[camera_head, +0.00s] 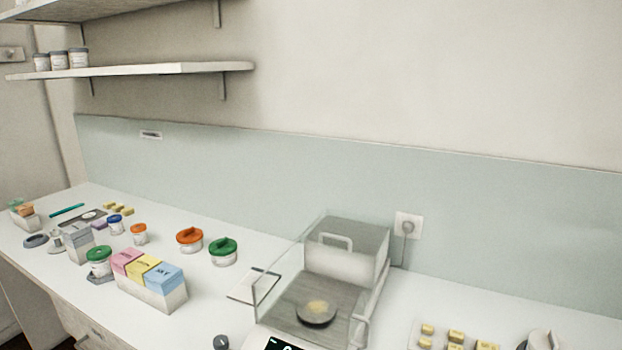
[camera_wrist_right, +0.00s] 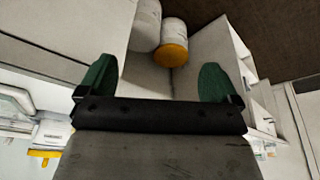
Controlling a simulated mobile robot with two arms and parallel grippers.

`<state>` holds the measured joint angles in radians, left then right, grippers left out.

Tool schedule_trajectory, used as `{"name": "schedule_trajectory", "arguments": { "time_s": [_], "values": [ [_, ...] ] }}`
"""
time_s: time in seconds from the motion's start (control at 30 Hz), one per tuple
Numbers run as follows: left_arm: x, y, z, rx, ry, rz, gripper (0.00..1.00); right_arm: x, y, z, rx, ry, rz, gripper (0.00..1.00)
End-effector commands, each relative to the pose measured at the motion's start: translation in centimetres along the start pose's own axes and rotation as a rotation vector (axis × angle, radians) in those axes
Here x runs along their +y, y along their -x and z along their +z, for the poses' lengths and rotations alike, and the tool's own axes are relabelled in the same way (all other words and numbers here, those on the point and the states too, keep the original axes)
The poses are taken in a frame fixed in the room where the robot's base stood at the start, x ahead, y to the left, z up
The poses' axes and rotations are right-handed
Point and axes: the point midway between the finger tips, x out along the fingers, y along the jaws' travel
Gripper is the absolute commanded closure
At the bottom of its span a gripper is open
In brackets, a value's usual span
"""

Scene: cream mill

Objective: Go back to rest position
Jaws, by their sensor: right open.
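My right gripper (camera_wrist_right: 158,82) shows in the right wrist view. Its two green fingers are wide apart with nothing between them. Beyond them are pale surfaces and white cylinders, one with an orange-yellow end (camera_wrist_right: 172,55). Neither gripper shows in the head view, and my left gripper is in no view.
A glass-walled balance (camera_head: 318,280) stands on the white bench, with a dark dish (camera_head: 316,314) holding a yellowish heap inside. Jars with green (camera_head: 223,252) and orange (camera_head: 190,239) lids, and a box with coloured tops (camera_head: 150,285), stand left. A shelf (camera_head: 150,70) hangs above.

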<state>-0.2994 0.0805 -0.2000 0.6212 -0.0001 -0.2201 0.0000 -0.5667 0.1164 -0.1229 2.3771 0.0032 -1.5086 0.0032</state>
Motion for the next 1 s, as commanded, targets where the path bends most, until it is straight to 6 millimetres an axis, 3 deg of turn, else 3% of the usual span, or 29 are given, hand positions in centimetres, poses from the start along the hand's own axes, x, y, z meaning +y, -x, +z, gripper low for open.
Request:
{"name": "schedule_trajectory", "arguments": {
  "time_s": [0.27, 0.47, 0.6, 0.7, 0.83, 1.0],
  "values": [
    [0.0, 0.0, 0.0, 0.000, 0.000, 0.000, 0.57, -0.2, -8.1, 1.3, -0.034, 0.008, -0.003, 0.07],
    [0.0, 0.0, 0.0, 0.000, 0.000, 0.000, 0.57, -0.6, -16.3, 4.6, -0.073, 0.015, -0.009, 0.07],
    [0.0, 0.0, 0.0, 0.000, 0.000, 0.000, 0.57, -0.9, -22.7, 9.1, -0.105, 0.022, -0.012, 0.07],
    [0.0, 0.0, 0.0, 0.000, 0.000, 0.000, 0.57, -1.0, -26.4, 13.0, -0.129, 0.028, -0.015, 0.07],
    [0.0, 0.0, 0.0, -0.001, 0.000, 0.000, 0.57, -1.2, -29.8, 18.6, -0.158, 0.035, -0.018, 0.07],
    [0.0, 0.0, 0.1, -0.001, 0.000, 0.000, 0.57, -1.1, -31.9, 24.9, -0.187, 0.043, -0.020, 0.07]
  ]
}}
